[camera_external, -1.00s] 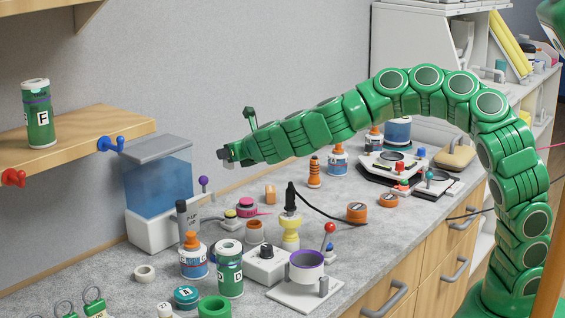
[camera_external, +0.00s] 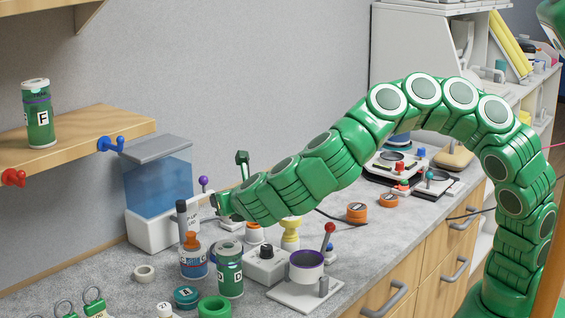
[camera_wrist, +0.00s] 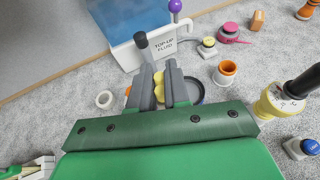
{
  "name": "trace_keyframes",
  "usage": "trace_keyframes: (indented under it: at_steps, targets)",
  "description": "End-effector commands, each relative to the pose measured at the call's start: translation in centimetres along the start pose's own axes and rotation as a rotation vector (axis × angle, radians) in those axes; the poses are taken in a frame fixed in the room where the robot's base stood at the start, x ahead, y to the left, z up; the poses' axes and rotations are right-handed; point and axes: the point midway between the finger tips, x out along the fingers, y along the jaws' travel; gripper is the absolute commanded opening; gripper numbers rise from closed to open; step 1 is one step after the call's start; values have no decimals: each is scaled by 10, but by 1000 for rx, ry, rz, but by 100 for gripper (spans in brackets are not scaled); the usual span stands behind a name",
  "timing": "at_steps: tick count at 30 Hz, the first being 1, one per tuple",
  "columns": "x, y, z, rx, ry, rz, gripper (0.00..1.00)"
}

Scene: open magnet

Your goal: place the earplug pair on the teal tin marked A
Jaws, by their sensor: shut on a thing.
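The teal tin marked A (camera_external: 186,294) stands on the grey counter near the front in the external view, its lid facing up with nothing on it. My gripper (camera_external: 222,203) is in the air behind and above the tin. In the wrist view my gripper (camera_wrist: 159,75) is shut on the yellow earplug pair (camera_wrist: 159,88), which shows between its two grey fingers. The earplugs cannot be made out in the external view. I cannot make out the tin in the wrist view, where my gripper covers much of the counter.
A white tape roll (camera_external: 145,273) lies to the left. A blue tank (camera_external: 158,187) stands behind, and a purple-rimmed cup (camera_external: 307,268) to the right.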

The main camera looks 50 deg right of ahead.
Motion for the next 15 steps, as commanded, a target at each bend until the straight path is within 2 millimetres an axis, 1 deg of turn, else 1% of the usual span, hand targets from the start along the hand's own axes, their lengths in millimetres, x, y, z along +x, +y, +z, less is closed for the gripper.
trace_keyframes:
  at_steps: [1, 9, 15]
  targets:
    - [-13, 5, -5, 2, 0, -4, 0]
    - [-71, 17, -26, 16, 0, -38, 0]
    - [-108, 20, -38, 25, 0, -61, 0]
